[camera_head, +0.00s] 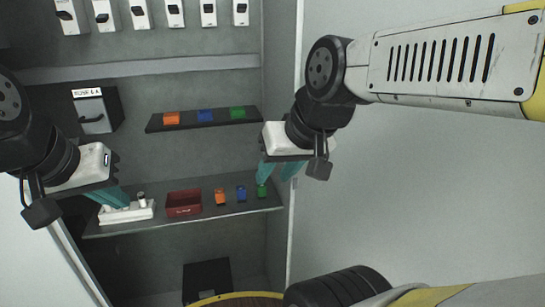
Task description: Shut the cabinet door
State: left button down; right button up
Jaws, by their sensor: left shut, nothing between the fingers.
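The cabinet (190,70) stands open, and its grey inside shows. A large pale panel (420,190) fills the right side beyond the cabinet's edge. Another pale panel (40,265) shows at the lower left. I cannot tell for certain which of them is the door. My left gripper (118,200) is shut and empty, in front of the left end of the lower shelf. My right gripper (275,180) has its teal fingers apart, near the right end of that shelf and the cabinet's right edge. Contact with the shelf or panel cannot be judged.
The lower shelf (180,222) holds a white holder (140,213), a dark red bin (184,203) and small orange, blue and green items. An upper shelf (205,120) carries coloured blocks. A switch box (97,110) and several breakers line the back. A black box (206,280) is below.

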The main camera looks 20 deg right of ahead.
aim_at(433, 196)
jog(key=k+j, duration=0.2)
jog(key=k, duration=0.15)
jog(key=k+j+u, duration=0.1)
jog(key=k+j, duration=0.15)
jog(key=k, duration=0.15)
jog(key=k+l+u, duration=0.1)
jog(key=k, duration=0.25)
jog(key=k+l+u, duration=0.1)
jog(key=k+l, duration=0.15)
jog(key=k, duration=0.15)
jog(key=k+l+u, duration=0.1)
jog(key=k, duration=0.3)
jog(key=k+l+u, duration=0.1)
jog(key=k+l, duration=0.15)
jog(key=l, duration=0.3)
jog(key=k+l+u, duration=0.15)
jog(key=k+l, duration=0.15)
jog(key=l, duration=0.25)
jog(key=k+l+u, duration=0.1)
jog(key=k+l, duration=0.2)
jog(key=l, duration=0.2)
jog(key=k+l+u, duration=0.1)
jog(key=k+l, duration=0.25)
jog(key=l, duration=0.15)
jog(key=k+l, duration=0.1)
jog(key=l, duration=0.5)
jog(key=k+l, duration=0.1)
jog(key=l, duration=0.5)
jog(key=i+l+z, duration=0.25)
jog(key=k+j, duration=0.05)
